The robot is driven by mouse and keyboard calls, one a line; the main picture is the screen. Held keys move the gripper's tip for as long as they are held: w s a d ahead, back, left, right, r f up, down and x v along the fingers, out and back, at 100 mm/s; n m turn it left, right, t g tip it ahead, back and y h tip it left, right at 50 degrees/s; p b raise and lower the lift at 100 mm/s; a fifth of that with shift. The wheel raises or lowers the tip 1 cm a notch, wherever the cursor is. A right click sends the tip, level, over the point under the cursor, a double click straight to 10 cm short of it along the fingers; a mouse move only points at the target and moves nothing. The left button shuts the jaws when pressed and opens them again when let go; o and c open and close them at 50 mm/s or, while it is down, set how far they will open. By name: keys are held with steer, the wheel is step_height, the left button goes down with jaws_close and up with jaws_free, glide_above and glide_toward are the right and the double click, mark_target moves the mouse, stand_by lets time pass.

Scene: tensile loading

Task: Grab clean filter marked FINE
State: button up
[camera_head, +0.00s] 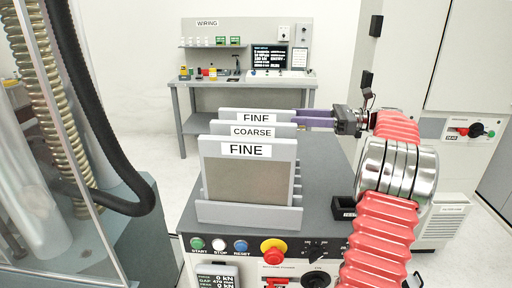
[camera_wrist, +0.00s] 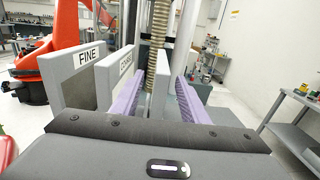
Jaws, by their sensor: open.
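Three framed filters stand upright in a rack in the head view. The front filter marked FINE (camera_head: 246,180) shows a grey-brown mesh face. Behind it is the filter marked COARSE (camera_head: 252,132), and at the back another marked FINE (camera_head: 257,117); their mesh faces are hidden. My gripper (camera_head: 306,118) reaches in from the right with purple fingers at the back filter's edge. In the wrist view, my open gripper (camera_wrist: 162,82) has the back filter's grey panel (camera_wrist: 158,88) between its fingers. The front FINE (camera_wrist: 88,54) and COARSE (camera_wrist: 124,64) filters stand left of the fingers.
The rack (camera_head: 248,213) sits on a grey console (camera_head: 325,170) with buttons in front. A glass-sided machine with a black hose (camera_head: 140,205) is at left. A wiring bench (camera_head: 245,84) stands at the back. A white cabinet (camera_head: 465,60) is at right.

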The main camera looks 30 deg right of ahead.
mark_target(283, 116)
steer(key=shift+x, duration=2.7)
steer(key=shift+x, duration=2.6)
steer(key=shift+w+d, duration=0.15)
steer(key=shift+w, duration=0.05)
jaws_close()
